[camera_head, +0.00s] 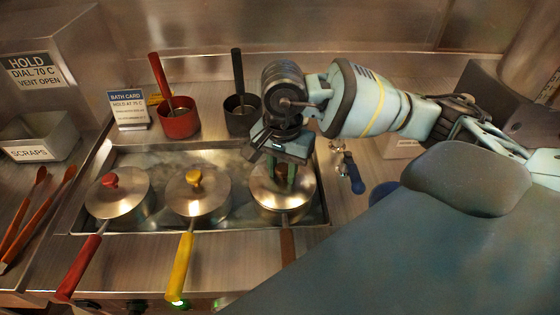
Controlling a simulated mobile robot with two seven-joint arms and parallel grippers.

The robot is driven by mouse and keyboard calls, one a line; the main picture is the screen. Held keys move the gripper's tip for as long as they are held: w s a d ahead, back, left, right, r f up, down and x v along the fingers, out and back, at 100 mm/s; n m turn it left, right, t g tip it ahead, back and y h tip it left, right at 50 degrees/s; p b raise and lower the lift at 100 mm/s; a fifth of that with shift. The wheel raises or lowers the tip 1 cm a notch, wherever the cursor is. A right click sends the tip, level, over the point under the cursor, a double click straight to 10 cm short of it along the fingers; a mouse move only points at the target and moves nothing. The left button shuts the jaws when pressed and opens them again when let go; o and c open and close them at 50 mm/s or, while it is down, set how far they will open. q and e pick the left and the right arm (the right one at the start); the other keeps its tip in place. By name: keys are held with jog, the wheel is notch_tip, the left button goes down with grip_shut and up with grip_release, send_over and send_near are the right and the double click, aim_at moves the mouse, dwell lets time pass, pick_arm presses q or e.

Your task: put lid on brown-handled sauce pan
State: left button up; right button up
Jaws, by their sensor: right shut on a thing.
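The brown-handled sauce pan (281,214) sits at the right end of the sunken bath, its brown handle (288,245) pointing toward the front. A shiny metal lid (262,194) shows at the top of this pan, under my right gripper (283,184). The gripper points down and is shut on the lid near its middle; the fingers hide the knob. I cannot tell whether the lid's rim rests fully on the pan. My left gripper is not in view.
A red-handled pan (119,203) and a yellow-handled pan (200,203), both lidded, stand to the left in the bath. Behind are a red pot (178,124) and a dark pot (241,121). A blue-handled tap (354,178) is right of the bath. Orange tongs (38,218) lie far left.

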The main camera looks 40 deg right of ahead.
jog(key=shift+f, duration=0.45)
jog(key=o, duration=1.1)
jog(key=shift+c, duration=0.2)
jog(key=shift+r, duration=3.95)
